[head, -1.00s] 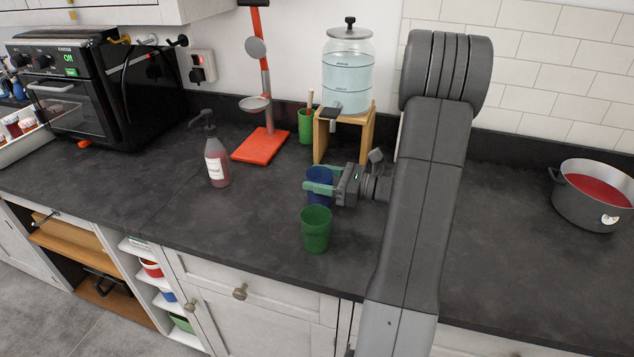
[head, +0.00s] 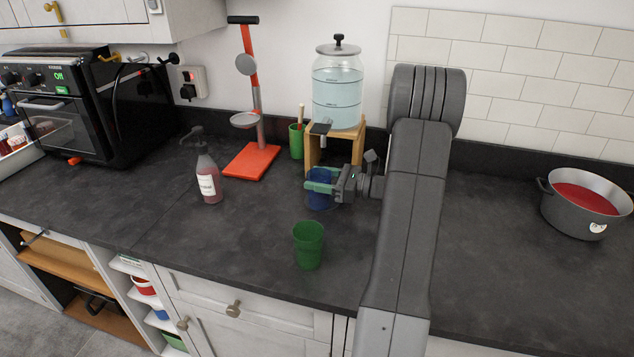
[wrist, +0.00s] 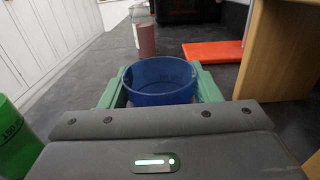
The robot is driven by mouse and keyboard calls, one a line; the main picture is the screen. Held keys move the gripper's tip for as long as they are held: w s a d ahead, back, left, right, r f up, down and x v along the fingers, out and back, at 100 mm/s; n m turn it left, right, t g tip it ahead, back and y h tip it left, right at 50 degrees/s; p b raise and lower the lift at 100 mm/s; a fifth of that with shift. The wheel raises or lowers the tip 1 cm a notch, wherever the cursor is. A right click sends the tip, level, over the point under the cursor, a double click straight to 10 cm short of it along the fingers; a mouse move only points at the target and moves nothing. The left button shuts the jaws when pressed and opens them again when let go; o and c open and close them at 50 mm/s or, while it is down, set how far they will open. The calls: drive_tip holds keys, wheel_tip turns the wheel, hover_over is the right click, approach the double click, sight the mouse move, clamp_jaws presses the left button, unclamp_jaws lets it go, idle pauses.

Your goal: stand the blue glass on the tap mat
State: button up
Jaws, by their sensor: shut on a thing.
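The blue glass (head: 320,202) is upright between the green fingers of my gripper (head: 320,180), which is shut on it. It is in front of the wooden stand under the water dispenser, close to its open front. In the wrist view the blue glass (wrist: 160,82) sits between both fingers, and its rim and dark inside show. I cannot tell whether its base touches the counter. The dispenser's tap (head: 321,128) hangs above and behind the glass. I cannot make out the tap mat in either view; the glass and gripper may hide it.
A green glass (head: 308,246) stands in front of my gripper, near the counter's front edge. The wooden stand (head: 312,153) is close behind. A soap bottle (head: 208,178) and a red-based stand (head: 252,161) are to the left. A pot (head: 582,210) is far right.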

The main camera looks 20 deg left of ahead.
sight(323, 174)
drive_tip(key=shift+w+a, duration=0.1)
drive_tip(key=shift+w, duration=1.55)
drive_tip(key=shift+f, duration=0.3)
drive_tip(key=o, duration=1.7)
drive_tip(key=shift+w+d+p, duration=0.15)
drive_tip(key=shift+d+p, duration=0.05)
drive_tip(key=shift+d, duration=1.85)
drive_tip(key=shift+w+d+p, duration=0.1)
drive_tip(key=shift+d+p, duration=0.05)
drive_tip(key=shift+d, duration=1.85)
